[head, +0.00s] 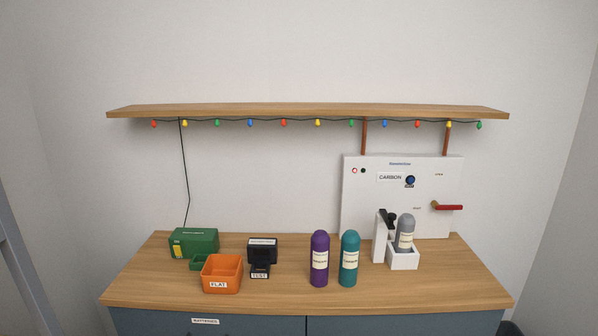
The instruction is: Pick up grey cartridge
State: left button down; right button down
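The grey cartridge (406,232) has a rounded top and a pale label. It stands tilted slightly in a white open holder (404,259) at the right of the wooden counter (300,294). A white upright piece with a black top (383,232) stands directly to the left of the holder. The cartridge's lower end is hidden inside the holder. Neither of my grippers can be made out in the head view.
Purple (319,258) and teal (349,258) cartridges stand left of the holder. A white "CARBON" panel (375,210) with a red-handled lever (448,207) stands behind. An orange box (221,273), green case (194,242) and black tester (261,252) are on the left. A shelf (300,110) with lights hangs above.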

aim_at(406, 223)
jog(key=i+l+u, duration=0.2)
jog(key=l, duration=0.15)
jog(key=i+l+u, duration=0.15)
jog(key=l, duration=0.2)
jog(key=l+u, duration=0.2)
jog(key=l, duration=0.15)
jog(key=i+l+u, duration=0.2)
jog(key=l, duration=0.2)
